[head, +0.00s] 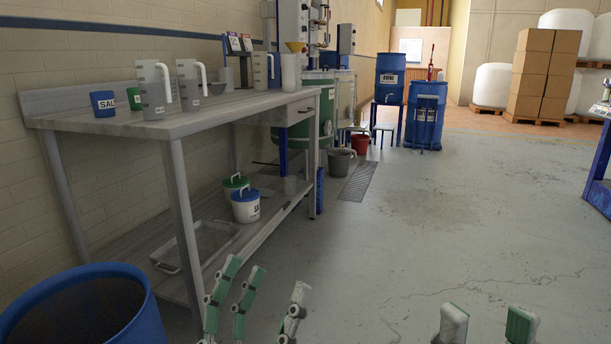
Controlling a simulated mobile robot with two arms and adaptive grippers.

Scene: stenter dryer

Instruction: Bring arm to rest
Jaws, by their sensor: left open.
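My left gripper (264,290) is at the bottom of the head view, left of centre. Its green and white fingers stand apart, with nothing between them. My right gripper (486,325) shows only as two fingertips at the bottom edge, right of centre, in front of bare floor. Neither gripper visibly touches anything.
A grey workbench (100,118) with jugs on top runs along the left wall. Its lower shelf holds a metal tray (195,245) and lidded buckets (245,206). A blue drum (140,322) fills the bottom left corner. The floor (450,220) right of the bench is clear.

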